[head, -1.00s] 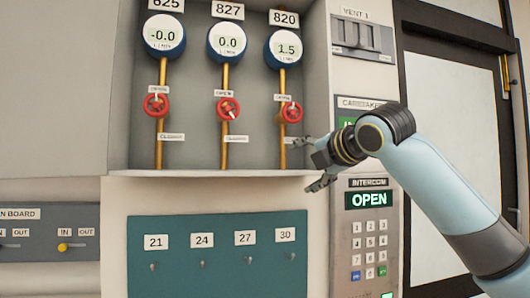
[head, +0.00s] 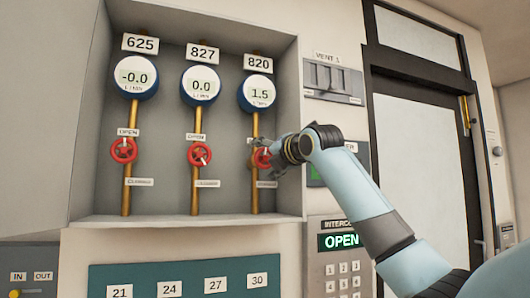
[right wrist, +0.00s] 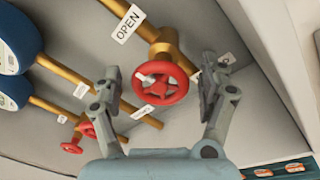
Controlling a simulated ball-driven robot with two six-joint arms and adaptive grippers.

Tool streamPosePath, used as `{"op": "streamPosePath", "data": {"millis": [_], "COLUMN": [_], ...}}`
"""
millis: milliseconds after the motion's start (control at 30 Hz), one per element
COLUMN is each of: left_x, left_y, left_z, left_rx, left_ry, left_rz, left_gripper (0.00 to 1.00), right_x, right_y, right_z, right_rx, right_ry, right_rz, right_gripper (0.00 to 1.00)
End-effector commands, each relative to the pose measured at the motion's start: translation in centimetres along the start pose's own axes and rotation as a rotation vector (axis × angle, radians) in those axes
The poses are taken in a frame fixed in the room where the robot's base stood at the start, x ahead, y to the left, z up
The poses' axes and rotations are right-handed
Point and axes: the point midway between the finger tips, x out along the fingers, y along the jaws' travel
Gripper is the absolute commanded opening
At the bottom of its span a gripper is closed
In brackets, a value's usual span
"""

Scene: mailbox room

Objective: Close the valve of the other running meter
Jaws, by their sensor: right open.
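Three meters hang in a grey recess. The right meter 820 (head: 258,93) reads 1.5, the middle meter 827 (head: 200,86) reads 0.0 and the left meter 625 (head: 135,76) reads -0.0. Each has a red valve wheel on a brass pipe. The wheel under 820 (head: 260,158) is partly hidden by my right gripper (head: 270,158). In the right wrist view, that wheel (right wrist: 160,90) lies between and beyond the spread fingers of my right gripper (right wrist: 165,85), which is open and empty. My left gripper is not in view.
The recess's lower ledge (head: 190,220) and right side wall (head: 290,120) lie close to my right gripper. A teal key board (head: 190,277) hangs below. An intercom (head: 340,260) reading OPEN and a vent panel (head: 332,80) are to the right, beside a door (head: 420,130).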

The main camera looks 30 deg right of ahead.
Motion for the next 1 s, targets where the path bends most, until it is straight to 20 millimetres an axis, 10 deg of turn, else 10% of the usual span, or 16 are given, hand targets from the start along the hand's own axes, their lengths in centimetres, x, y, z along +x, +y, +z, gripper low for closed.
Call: {"op": "streamPosePath", "data": {"millis": [333,767,1000], "left_x": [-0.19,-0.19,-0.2], "left_y": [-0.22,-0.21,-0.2], "left_z": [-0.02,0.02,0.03], "left_rx": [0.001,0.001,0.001], "left_ry": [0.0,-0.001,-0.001], "left_rz": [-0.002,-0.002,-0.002], "left_gripper": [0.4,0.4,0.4], "right_x": [0.6,0.57,0.57], "right_y": [-0.07,-0.06,-0.07], "right_z": [-0.11,-0.09,-0.09], "right_rx": [0.0,0.0,0.019], "right_ry": [0.0,0.0,-0.001], "right_rz": [0.0,0.0,0.002], "right_gripper": [0.77,0.22,0.21]}}
